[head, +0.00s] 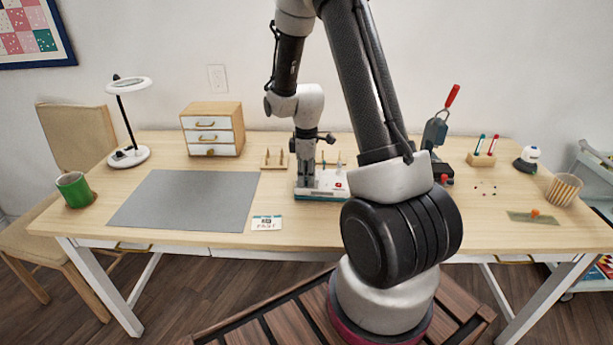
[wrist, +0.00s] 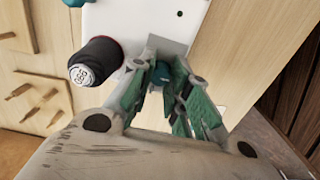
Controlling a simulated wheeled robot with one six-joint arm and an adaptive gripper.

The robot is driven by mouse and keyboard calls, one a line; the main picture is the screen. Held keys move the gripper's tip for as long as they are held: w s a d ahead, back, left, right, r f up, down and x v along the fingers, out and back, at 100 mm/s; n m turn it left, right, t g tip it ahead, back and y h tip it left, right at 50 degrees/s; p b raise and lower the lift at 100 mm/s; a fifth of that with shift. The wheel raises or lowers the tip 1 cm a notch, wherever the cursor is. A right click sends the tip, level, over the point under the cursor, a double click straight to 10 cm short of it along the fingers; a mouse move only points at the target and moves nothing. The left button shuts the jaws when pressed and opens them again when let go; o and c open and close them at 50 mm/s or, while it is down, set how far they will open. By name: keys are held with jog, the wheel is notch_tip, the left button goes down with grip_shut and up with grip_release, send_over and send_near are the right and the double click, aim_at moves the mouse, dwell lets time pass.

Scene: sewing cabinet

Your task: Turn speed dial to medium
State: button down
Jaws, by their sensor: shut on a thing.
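A white machine with teal parts (head: 325,190) stands on the table in the middle of the head view. Its white body (wrist: 125,22) fills the top of the wrist view. My gripper (head: 306,172) reaches down onto it from above. In the wrist view, the green fingers of my gripper (wrist: 163,80) are closed around a small dark teal knob, which looks like the speed dial (wrist: 162,71). The fingers hide most of the dial, and its setting cannot be read.
A small printed card (head: 267,223) lies beside a grey mat (head: 185,200). A wooden holder (head: 273,160) stands left behind the machine. A dark press with a red lever (head: 436,132) stands to the right. The front middle of the table has free room.

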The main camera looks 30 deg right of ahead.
jog(key=m, duration=0.8)
jog(key=shift+m, duration=0.4)
jog(key=m, duration=0.4)
jog(key=shift+m, duration=2.2)
jog(key=c, duration=1.3)
grip_release()
